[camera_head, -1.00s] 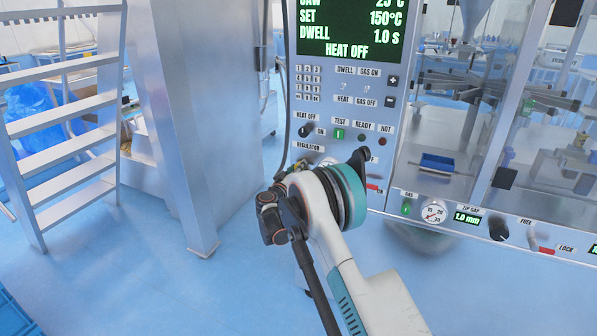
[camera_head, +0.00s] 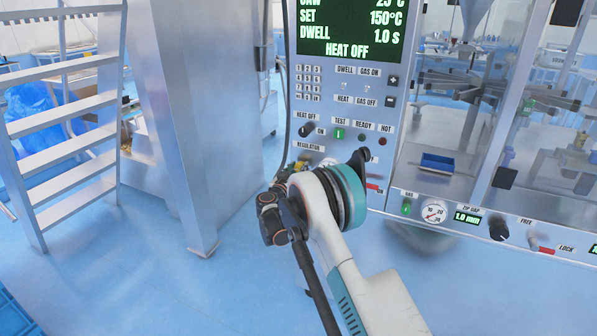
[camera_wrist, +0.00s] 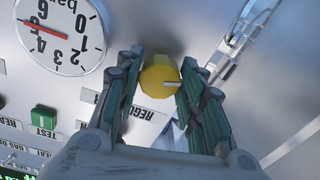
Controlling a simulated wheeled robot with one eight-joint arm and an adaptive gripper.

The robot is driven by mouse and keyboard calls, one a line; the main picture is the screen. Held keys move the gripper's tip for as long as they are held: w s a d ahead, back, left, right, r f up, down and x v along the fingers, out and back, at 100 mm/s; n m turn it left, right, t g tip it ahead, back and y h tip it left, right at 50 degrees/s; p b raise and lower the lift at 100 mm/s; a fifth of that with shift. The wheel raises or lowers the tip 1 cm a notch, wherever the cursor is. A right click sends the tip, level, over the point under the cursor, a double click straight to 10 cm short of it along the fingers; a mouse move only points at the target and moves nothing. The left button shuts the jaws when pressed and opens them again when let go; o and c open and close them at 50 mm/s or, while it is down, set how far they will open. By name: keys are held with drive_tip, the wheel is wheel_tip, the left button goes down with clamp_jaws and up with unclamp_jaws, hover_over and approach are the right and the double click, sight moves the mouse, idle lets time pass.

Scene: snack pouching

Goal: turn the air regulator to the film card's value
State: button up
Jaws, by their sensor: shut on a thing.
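The yellow regulator knob (camera_wrist: 160,82) sits between the two fingers of my gripper (camera_wrist: 162,72) in the wrist view, and the gripper is shut on it. A white mark on the knob points to the right in that view. The round pressure gauge (camera_wrist: 60,32) marked bar is beside the knob and appears upside down. Its red needle lies on the left of the dial; I cannot read an exact value. In the head view my gripper (camera_head: 292,170) is at the panel under the REGULATOR label (camera_head: 309,148), largely hidden by my wrist. I cannot see a film card.
The machine's screen (camera_head: 350,28) reads SET 150°C, DWELL 1.0 s, HEAT OFF. The heat switch (camera_head: 306,129) and green TEST button (camera_head: 338,134) are just above the regulator. A grey cabinet (camera_head: 195,120) stands left, with open blue floor in front.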

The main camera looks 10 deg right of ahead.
drive_tip(key=shift+f, duration=0.1)
drive_tip(key=o, duration=1.1)
drive_tip(key=shift+c, duration=0.2)
drive_tip(key=v, duration=1.2)
